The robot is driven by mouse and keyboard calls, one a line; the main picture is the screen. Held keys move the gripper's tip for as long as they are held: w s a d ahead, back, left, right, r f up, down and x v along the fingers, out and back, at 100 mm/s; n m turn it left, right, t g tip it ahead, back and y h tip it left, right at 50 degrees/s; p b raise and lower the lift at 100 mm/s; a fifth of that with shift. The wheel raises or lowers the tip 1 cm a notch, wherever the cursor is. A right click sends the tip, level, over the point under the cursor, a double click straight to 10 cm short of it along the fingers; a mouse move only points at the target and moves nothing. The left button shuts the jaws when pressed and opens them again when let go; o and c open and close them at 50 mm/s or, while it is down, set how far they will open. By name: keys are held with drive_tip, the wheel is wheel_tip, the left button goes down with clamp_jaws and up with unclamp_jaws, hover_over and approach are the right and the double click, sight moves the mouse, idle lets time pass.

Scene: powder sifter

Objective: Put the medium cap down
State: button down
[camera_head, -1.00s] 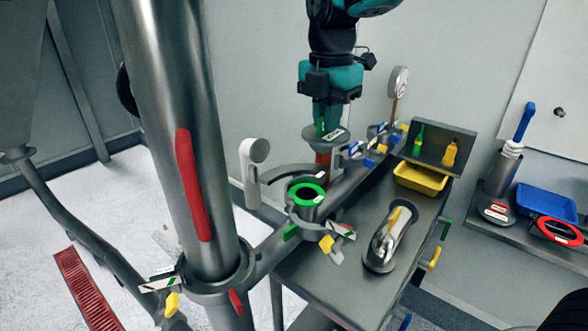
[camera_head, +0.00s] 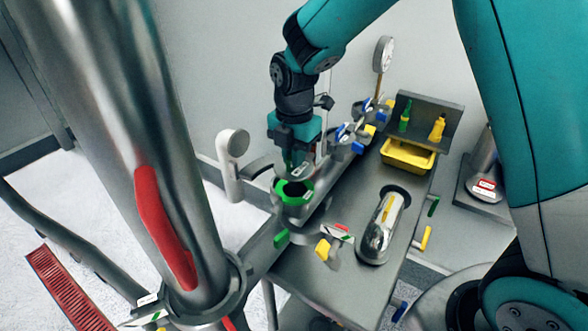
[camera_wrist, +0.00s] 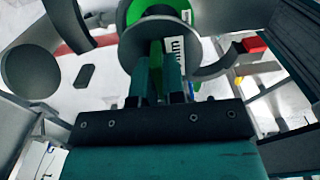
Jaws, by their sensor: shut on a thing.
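The medium cap is a grey disc with a white label and a green upright grip. My gripper (camera_head: 292,158) is shut on this grip. In the wrist view my gripper (camera_wrist: 157,78) holds the cap (camera_wrist: 185,52) by the green fin, with the disc beyond the fingertips. In the head view the cap (camera_head: 308,173) hangs at the back edge of a green-ringed opening (camera_head: 294,197). Its disc overlaps the green ring (camera_wrist: 134,12) in the wrist view. I cannot tell whether they touch.
A large steel pipe (camera_head: 130,130) with a red stripe stands at left. A white lamp-like post (camera_head: 232,150) is left of the opening. The bench (camera_head: 335,290) carries a shiny metal cylinder (camera_head: 383,225), a yellow tray (camera_head: 407,157) and open clamps.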

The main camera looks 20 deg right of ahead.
sight(294, 177)
drive_tip(key=shift+f+p, duration=0.5)
drive_tip(key=shift+f, duration=2.25)
drive_tip(key=shift+f, duration=0.35)
drive_tip(key=c, duration=1.2)
unclamp_jaws()
